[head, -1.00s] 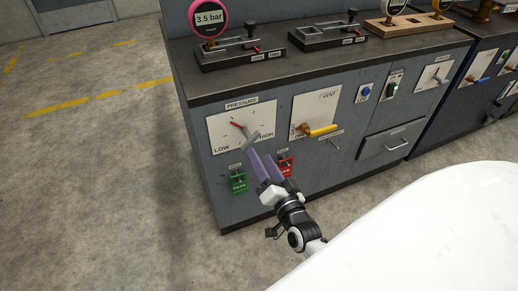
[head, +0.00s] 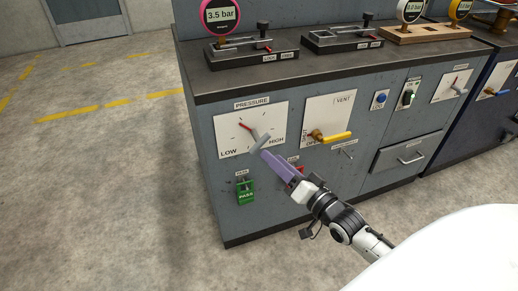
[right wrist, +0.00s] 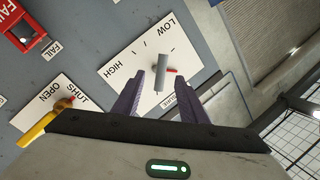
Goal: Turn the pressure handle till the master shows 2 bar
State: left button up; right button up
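The pressure handle (head: 262,141) is a grey bar with a red pointer on a white LOW–HIGH plate (head: 230,139) on the cabinet front. The pointer slants up and left in the head view. The master gauge (head: 220,15), with a pink rim, reads 3.5 bar. My right gripper (head: 266,155) has purple fingers and is at the handle's lower end. In the right wrist view, its fingers are apart, with the grey handle (right wrist: 161,72) showing between and ahead of them. Contact cannot be told. My left gripper is not in view.
The vent plate with its yellow lever (head: 332,137) is just right of the pressure plate. A green PASS switch (head: 245,191) and a partly hidden red FAIL switch (right wrist: 22,25) are below. A drawer (head: 399,156) is further right. Clamp stands (head: 252,53) occupy the bench top.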

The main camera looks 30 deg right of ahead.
aim_at(259, 145)
jog(key=w+b, duration=0.1)
jog(key=w, duration=0.7)
jog(key=shift+a, duration=0.2)
grip_shut()
